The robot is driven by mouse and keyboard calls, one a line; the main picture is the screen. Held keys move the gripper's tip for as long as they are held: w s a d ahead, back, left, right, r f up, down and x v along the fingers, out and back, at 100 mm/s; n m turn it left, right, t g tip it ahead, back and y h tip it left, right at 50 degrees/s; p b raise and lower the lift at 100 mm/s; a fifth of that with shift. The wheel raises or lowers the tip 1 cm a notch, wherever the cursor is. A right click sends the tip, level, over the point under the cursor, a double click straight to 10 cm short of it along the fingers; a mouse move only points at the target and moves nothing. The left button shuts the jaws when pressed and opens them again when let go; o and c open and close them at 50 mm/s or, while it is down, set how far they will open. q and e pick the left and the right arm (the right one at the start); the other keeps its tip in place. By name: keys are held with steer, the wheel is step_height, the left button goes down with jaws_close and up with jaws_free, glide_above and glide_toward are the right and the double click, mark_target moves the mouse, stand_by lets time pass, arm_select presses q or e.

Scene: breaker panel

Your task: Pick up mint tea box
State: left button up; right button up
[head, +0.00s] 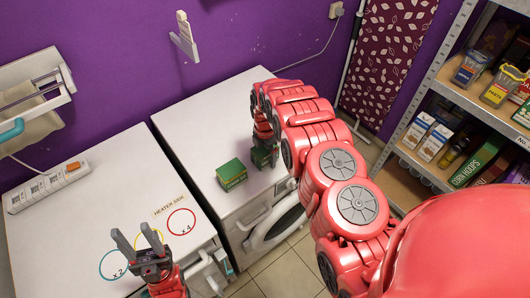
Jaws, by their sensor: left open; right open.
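Two small green boxes stand on the white top of the washing machine (225,125). One green box (231,176) is in full view near the front edge, with a yellowish label band. The other green box (262,159) is just right of it, partly hidden by my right gripper. I cannot read which is the mint tea box. My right gripper (265,149) points down at the right green box, with its fingers open; I cannot tell whether they touch it. My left gripper (138,239) is open and empty over the left white counter, fingers pointing away.
The left white top (75,225) carries a power strip (48,187), colored circles and a "HEATER SIDE" label (170,205). Stocked metal shelves (440,90) stand at the right. A wall hook (185,38) is on the purple wall. The washing machine's rear top is clear.

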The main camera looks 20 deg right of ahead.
steer(key=c, duration=1.3)
steer(key=shift+r, duration=0.2)
steer(key=shift+r+b, duration=0.4)
steer(key=shift+r, duration=0.05)
step_height(320, 180, up, 4)
steer(key=shift+w+f+b, duration=0.1)
steer(key=shift+f+b, duration=0.15)
steer(key=shift+b, duration=0.7)
step_height(320, 180, up, 5)
steer(key=p, duration=0.3)
steer(key=shift+f, duration=0.1)
steer(key=shift+r+p, duration=0.35)
steer(key=shift+p, duration=0.15)
steer(key=shift+f, duration=0.15)
